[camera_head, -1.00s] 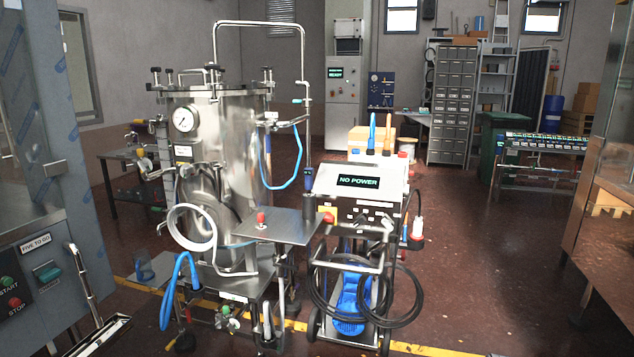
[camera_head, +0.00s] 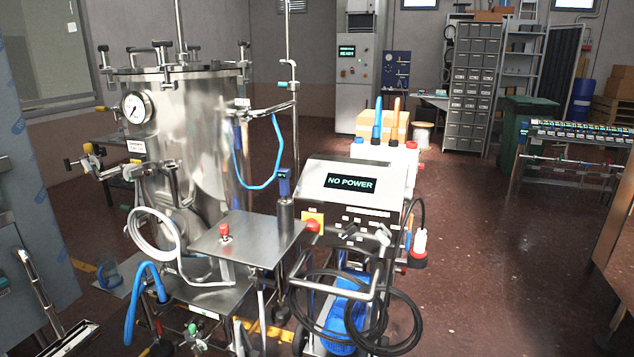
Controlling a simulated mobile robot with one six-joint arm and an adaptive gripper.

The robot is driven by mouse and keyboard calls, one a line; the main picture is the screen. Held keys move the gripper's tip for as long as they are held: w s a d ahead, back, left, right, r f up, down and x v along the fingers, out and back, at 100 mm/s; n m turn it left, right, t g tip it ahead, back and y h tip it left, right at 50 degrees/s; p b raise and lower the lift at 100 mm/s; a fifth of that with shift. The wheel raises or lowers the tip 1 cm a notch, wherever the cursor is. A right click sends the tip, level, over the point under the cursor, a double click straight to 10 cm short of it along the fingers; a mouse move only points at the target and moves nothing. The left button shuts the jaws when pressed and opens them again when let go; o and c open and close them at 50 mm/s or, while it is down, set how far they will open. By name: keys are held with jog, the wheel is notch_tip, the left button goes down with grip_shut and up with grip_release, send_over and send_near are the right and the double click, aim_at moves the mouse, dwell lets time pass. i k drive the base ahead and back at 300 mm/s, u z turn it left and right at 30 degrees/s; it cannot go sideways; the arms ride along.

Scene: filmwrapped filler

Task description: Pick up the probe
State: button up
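I cannot tell for sure which thing is the probe. A blue-topped handheld piece (camera_head: 284,184) stands upright in a grey cylindrical holder (camera_head: 285,216) beside the small steel shelf. A blue stick (camera_head: 377,120) and an orange stick (camera_head: 396,120) stand upright at the back of the cart with the "NO POWER" display (camera_head: 351,183). My gripper is not in view.
A large steel tank (camera_head: 190,130) with a gauge and hoses stands at left. The steel shelf (camera_head: 255,238) carries a red knob. Black cable (camera_head: 400,330) loops at the cart's front. Steel equipment borders both sides. Open floor (camera_head: 490,240) lies right of the cart.

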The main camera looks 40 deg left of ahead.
aim_at(283, 174)
jog(key=u, duration=0.05)
jog(key=i, duration=0.8)
jog(key=u, duration=0.7)
jog(key=i, duration=0.9)
jog(key=u, duration=0.65)
jog(key=k, duration=0.9)
jog(key=u, duration=0.2)
jog(key=i, duration=0.4)
jog(key=z, duration=0.1)
